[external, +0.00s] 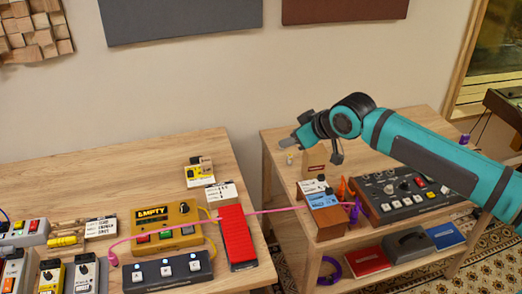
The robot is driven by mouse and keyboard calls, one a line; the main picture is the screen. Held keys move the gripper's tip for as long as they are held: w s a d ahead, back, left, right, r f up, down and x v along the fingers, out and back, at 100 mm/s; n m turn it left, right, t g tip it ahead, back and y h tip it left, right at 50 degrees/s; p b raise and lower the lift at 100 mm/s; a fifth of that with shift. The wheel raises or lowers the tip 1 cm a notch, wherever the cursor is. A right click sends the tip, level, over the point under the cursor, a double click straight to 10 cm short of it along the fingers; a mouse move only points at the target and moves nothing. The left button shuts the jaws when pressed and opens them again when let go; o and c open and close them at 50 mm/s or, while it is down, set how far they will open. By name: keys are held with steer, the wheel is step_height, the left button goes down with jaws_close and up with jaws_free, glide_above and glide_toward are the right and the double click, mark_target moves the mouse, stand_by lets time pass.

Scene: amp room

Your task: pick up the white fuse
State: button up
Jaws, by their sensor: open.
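My teal and dark grey arm reaches in from the right, and my gripper (311,150) is over the back left part of the right-hand table. It is open, with nothing seen between its fingers. A very small pale object (290,159) shows just below the left finger, near the table's back left edge. It may be the white fuse, but it is too small to tell. I cannot tell whether the finger touches it.
The right table (284,186) holds a blue-topped box (322,201), a dark mixer (403,194) and purple and orange plugs. A pink cable spans the gap between the tables. The left table (140,180) carries a yellow "EMPTY" box (167,213), a red pedal (236,232) and several small pedals.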

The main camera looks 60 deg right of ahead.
steer(key=w+d+f+g, duration=0.3)
steer(key=w+d, duration=0.4)
steer(key=d, duration=0.1)
steer(key=m+g+y, duration=0.3)
steer(key=g, duration=0.3)
glide_above(292, 155)
step_height(292, 155, down, 14)
steer(key=f, duration=1.2)
steer(key=shift+d+f, duration=0.1)
steer(key=shift+d, duration=0.2)
steer(key=shift+a+f, duration=0.2)
steer(key=shift+f, duration=1.15)
steer(key=shift+a+f, duration=0.15)
steer(key=shift+f, duration=1.15)
jaws_close()
steer(key=shift+r, duration=0.15)
